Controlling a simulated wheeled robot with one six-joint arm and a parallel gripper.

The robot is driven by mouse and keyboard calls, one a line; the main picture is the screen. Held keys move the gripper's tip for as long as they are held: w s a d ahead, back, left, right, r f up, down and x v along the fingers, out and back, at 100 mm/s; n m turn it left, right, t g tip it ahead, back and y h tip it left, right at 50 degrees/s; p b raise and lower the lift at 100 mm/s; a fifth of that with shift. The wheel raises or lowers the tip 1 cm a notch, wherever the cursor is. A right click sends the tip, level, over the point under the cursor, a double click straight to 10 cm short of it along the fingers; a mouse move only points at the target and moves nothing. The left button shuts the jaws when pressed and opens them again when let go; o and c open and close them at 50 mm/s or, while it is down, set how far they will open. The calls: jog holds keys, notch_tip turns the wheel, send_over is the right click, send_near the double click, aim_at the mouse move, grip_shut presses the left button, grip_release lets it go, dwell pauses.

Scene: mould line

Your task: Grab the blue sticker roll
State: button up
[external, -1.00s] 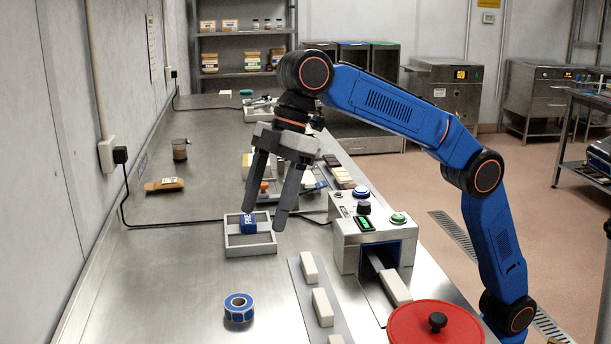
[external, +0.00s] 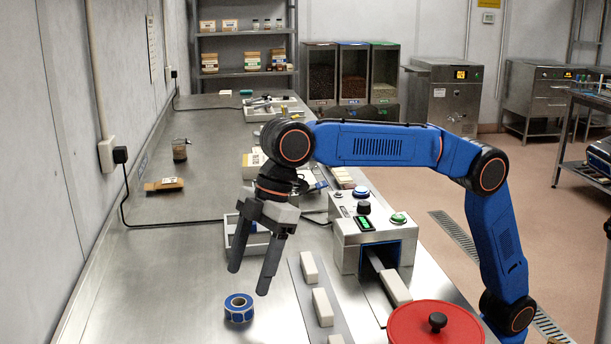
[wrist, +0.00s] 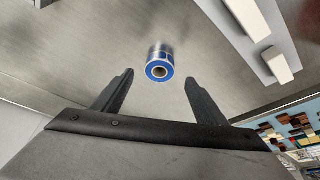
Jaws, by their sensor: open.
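The blue sticker roll (external: 239,308) lies on the steel counter in the near part of the external view. It is a short roll with a pale core hole facing up. In the wrist view the roll (wrist: 159,68) shows ahead of the fingers, near the middle of the gap between them. My gripper (external: 249,281) is open and empty, with its fingers pointing down above the counter, behind the roll in the external view. In the wrist view both dark fingers of my gripper (wrist: 159,78) are spread and apart from the roll.
A grey tray (external: 229,228) stands behind my gripper, partly hidden by it. Pale blocks lie on a strip (external: 309,300) right of the roll. A machine with buttons (external: 345,240) and a red lid (external: 405,325) are further right. The counter left of the roll is clear.

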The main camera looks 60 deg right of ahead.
aim_at(242, 295)
jog(key=shift+x, duration=3)
jog(key=c, duration=1.1)
